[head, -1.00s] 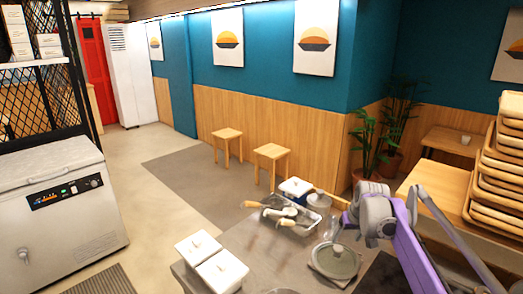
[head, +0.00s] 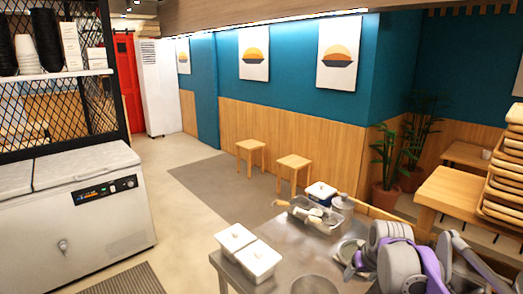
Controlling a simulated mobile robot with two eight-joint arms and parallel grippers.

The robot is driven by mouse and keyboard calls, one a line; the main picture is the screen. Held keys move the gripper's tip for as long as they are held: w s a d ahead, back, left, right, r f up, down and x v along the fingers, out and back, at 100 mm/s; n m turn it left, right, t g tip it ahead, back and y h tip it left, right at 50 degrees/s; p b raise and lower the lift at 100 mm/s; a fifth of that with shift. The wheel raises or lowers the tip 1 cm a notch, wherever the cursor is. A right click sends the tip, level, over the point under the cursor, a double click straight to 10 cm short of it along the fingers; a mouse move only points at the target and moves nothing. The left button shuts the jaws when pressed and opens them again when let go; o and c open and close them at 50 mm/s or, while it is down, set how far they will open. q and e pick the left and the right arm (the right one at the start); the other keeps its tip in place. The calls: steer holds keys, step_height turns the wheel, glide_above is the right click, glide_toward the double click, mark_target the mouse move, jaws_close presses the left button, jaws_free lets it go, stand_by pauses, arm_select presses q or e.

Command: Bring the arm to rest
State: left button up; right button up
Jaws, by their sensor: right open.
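My right arm, grey and purple, shows at the lower right of the head view. Its gripper (head: 352,264) is at the arm's left side, low over the steel counter (head: 290,245). It is small and partly hidden by the arm's own links. It is open, and I see nothing held in it. A round pan or lid (head: 347,248) lies just beside and behind the gripper; I cannot tell how far apart they are. My left gripper is not in view.
Stacked wooden trays (head: 505,190) stand at the right. A white chest freezer (head: 70,215) is at the left.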

steer(key=s+a+f, duration=0.3)
steer(key=s+f, duration=0.1)
steer(key=s, duration=0.5)
steer(key=s+a+f, duration=0.3)
steer(key=s+f, duration=0.1)
steer(key=s, duration=0.6)
steer(key=s+a+f, duration=0.3)
steer(key=s+f, duration=0.1)
steer(key=s, duration=0.5)
steer(key=shift+s+t, duration=0.25)
steer(key=shift+t, duration=0.15)
